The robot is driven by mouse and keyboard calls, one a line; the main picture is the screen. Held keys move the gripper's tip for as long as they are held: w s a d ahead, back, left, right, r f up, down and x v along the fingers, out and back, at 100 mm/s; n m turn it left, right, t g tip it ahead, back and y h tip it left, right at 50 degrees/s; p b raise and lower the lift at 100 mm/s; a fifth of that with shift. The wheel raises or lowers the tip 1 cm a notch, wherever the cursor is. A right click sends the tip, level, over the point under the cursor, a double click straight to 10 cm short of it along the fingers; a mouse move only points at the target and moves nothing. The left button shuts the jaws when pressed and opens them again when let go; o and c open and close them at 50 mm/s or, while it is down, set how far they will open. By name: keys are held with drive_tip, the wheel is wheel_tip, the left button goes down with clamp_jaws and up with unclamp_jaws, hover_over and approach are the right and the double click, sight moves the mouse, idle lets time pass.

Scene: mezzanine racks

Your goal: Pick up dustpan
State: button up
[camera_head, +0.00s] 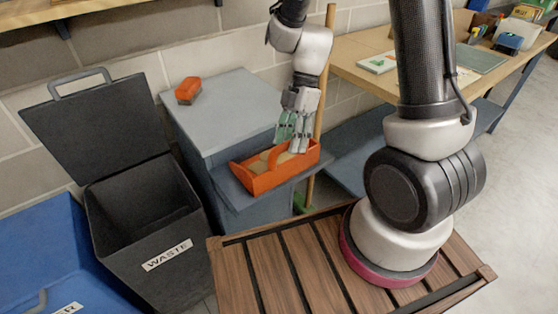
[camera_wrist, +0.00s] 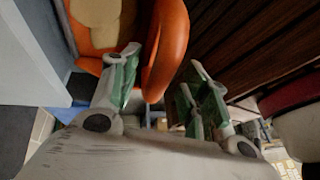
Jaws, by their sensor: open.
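The dustpan (camera_head: 262,182) looks like an orange tray with a raised curved rim or handle and tan patches inside. It rests on a blue-grey ledge at the front of a cabinet. My gripper (camera_head: 292,138) points down over it, with the fingers apart. In the wrist view the dustpan's curved orange part (camera_wrist: 167,50) reaches down between the two open green-and-white fingers (camera_wrist: 163,80). I cannot tell whether either finger touches it. Part of the dustpan is hidden behind the fingers.
A small orange block-like object (camera_head: 188,90) lies on the grey cabinet (camera_head: 225,105). A dark waste bin (camera_head: 140,215) with its lid up stands at the left, beside a blue bin (camera_head: 45,250). A wooden pole (camera_head: 325,90) stands behind my gripper. A workbench (camera_head: 350,68) is at the right.

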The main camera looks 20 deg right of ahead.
drive_tip(key=shift+x, duration=0.85)
clamp_jaws()
